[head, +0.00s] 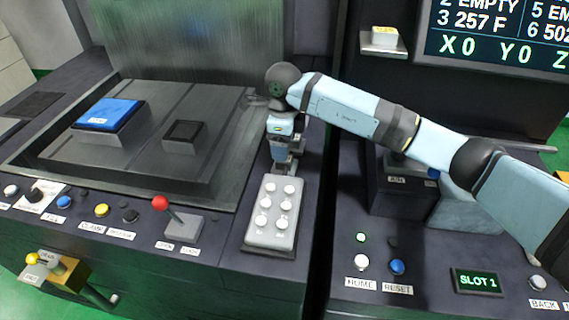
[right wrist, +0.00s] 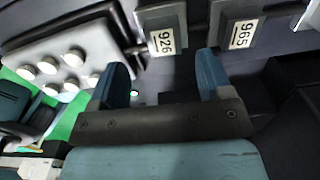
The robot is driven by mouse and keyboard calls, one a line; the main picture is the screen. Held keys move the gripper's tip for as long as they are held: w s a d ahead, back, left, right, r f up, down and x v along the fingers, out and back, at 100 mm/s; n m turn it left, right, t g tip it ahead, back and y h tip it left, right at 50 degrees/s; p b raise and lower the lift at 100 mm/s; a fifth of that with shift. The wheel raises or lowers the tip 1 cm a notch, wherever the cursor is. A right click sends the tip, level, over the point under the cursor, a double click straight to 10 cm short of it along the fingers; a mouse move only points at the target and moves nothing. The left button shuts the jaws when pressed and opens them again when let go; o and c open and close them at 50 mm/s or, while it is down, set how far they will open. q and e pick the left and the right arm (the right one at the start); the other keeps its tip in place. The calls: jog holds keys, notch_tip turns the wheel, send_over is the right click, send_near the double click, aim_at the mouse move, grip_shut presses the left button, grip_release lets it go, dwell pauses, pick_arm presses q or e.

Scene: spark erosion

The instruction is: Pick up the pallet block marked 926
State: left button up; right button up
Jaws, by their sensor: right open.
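The block marked 926 (right wrist: 163,18) is a dark grey piece with a pale label, at the top middle of the right wrist view. I cannot make out its number in the head view. My right gripper (head: 287,165) points down over the dark console, just behind the white button box. In the right wrist view my right gripper (right wrist: 163,70) has its two blue fingers apart with nothing between them. The 926 block lies beyond the fingertips, apart from them. My left gripper is in neither view.
A similar block marked 965 (right wrist: 238,12) sits beside it. The white button box (head: 272,222) stands in front of my right gripper. A red-knobbed lever (head: 161,203), a blue-topped block (head: 108,113) in the machine's tank and a screen (head: 500,35) are around.

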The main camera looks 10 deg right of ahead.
aim_at(285, 164)
jog(key=shift+w+d+f+p, duration=0.1)
jog(key=shift+f+p, duration=0.1)
jog(key=shift+f, duration=1.3)
jog(key=shift+w+d+f+p, duration=0.1)
jog(key=shift+f+p, duration=0.1)
jog(key=shift+f, duration=1.3)
jog(key=shift+r, duration=0.1)
jog(key=c, duration=1.3)
